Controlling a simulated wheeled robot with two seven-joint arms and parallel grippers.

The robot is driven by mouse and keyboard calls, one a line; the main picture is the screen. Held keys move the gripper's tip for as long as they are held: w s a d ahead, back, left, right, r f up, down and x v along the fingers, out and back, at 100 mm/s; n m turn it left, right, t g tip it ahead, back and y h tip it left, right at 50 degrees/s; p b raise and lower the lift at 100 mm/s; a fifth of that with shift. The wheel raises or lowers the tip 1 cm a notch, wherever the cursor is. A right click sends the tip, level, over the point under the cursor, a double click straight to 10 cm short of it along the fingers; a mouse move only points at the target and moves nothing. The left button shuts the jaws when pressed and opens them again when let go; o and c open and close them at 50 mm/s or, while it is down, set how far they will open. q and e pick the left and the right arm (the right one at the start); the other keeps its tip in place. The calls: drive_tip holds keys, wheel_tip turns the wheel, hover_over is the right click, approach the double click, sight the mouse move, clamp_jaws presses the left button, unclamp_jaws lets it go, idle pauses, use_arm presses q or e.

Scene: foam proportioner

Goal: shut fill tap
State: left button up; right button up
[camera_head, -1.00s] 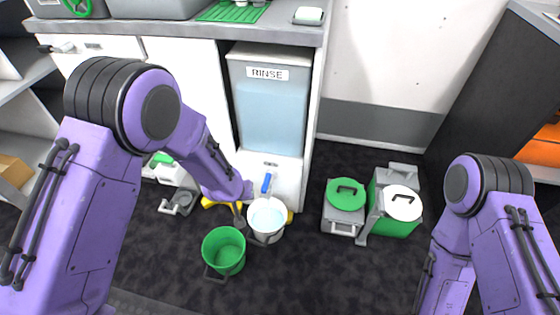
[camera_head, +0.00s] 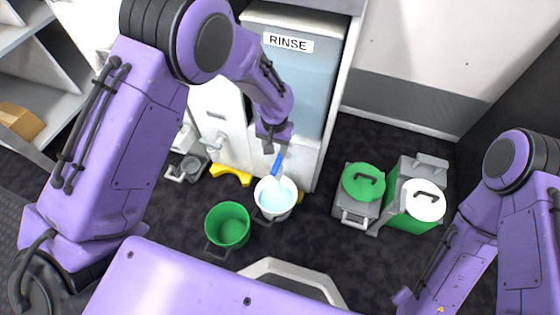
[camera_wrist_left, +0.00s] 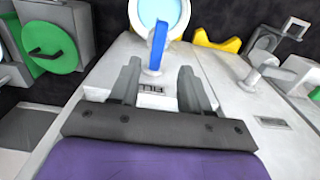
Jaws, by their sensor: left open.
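The fill tap is a blue lever (camera_head: 278,163) on the white front panel below the RINSE tank (camera_head: 300,75). In the left wrist view the blue lever (camera_wrist_left: 158,42) stands just beyond my fingertips, above a small FILL label (camera_wrist_left: 151,89). My left gripper (camera_head: 273,138) is at the panel, just above the lever in the head view. In the left wrist view its two fingers (camera_wrist_left: 158,82) are apart with nothing between them. A white bucket (camera_head: 275,198) holding pale blue water stands below the tap. My right gripper is out of view.
A green bucket (camera_head: 227,226) stands left of the white one. A yellow object (camera_head: 231,174) and a grey tap (camera_head: 212,142) are to the left. Lidded green and white containers (camera_head: 412,200) stand right. The dark floor between has free room.

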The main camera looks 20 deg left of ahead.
sight(276, 164)
use_arm(q)
wheel_tip(276, 164, down, 8)
drive_tip(key=b, duration=0.2)
drive_tip(key=shift+d+f+b, duration=0.1)
drive_tip(key=shift+f+b, duration=0.15)
drive_tip(key=shift+b, duration=0.05)
